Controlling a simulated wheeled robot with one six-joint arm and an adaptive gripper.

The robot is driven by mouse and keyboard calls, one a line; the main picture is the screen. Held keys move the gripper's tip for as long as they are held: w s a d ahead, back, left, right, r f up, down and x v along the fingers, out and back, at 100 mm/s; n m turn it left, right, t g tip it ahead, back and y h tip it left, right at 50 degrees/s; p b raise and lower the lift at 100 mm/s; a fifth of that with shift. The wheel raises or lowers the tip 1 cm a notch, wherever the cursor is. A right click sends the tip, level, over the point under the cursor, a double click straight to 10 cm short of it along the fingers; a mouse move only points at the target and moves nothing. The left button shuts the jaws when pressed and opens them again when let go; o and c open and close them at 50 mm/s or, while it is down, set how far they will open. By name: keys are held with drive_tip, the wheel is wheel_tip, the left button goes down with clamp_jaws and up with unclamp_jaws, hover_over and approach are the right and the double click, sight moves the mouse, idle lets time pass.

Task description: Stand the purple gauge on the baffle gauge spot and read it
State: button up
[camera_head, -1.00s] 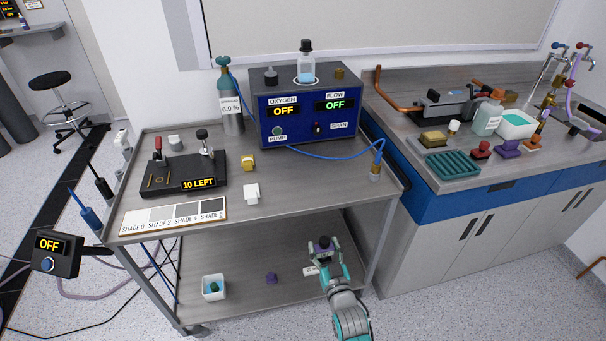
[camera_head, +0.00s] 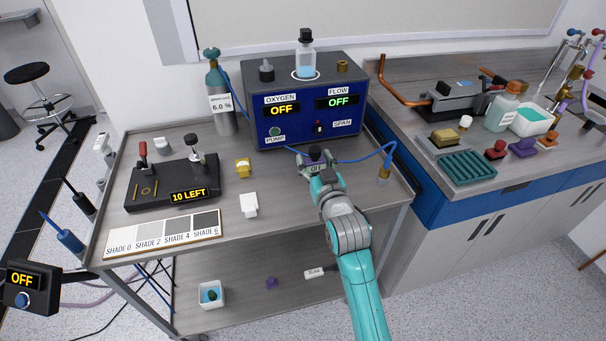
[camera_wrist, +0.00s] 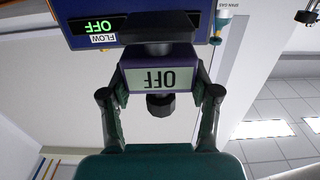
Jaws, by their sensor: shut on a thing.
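My gripper (camera_head: 315,165) is shut on the purple gauge (camera_head: 316,155), in front of the blue analyser box and over the cart's top shelf. In the wrist view the gauge (camera_wrist: 160,78) sits between both fingers of my gripper (camera_wrist: 160,95). Its display reads OFF, upside down in that picture. A black knob is on one side of the gauge and a wide black part on the other. I cannot tell a gap between the gauge and the shelf. I cannot make out a marked baffle gauge spot.
The blue analyser box (camera_head: 306,125) stands at the back of the cart (camera_head: 285,200), its blue hose looping right. The black fixture (camera_head: 172,185), yellow block (camera_head: 243,167), white block (camera_head: 249,204) and shade card (camera_head: 163,234) are to the left. A small purple piece (camera_head: 271,283) lies on the lower shelf.

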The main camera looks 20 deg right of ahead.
drive_tip(key=shift+w, duration=0.3)
drive_tip(key=shift+f, duration=4.7)
drive_tip(key=shift+f, duration=0.15)
drive_tip(key=o, duration=1.4)
drive_tip(key=shift+o, duration=0.2)
drive_tip(key=s, duration=1.2)
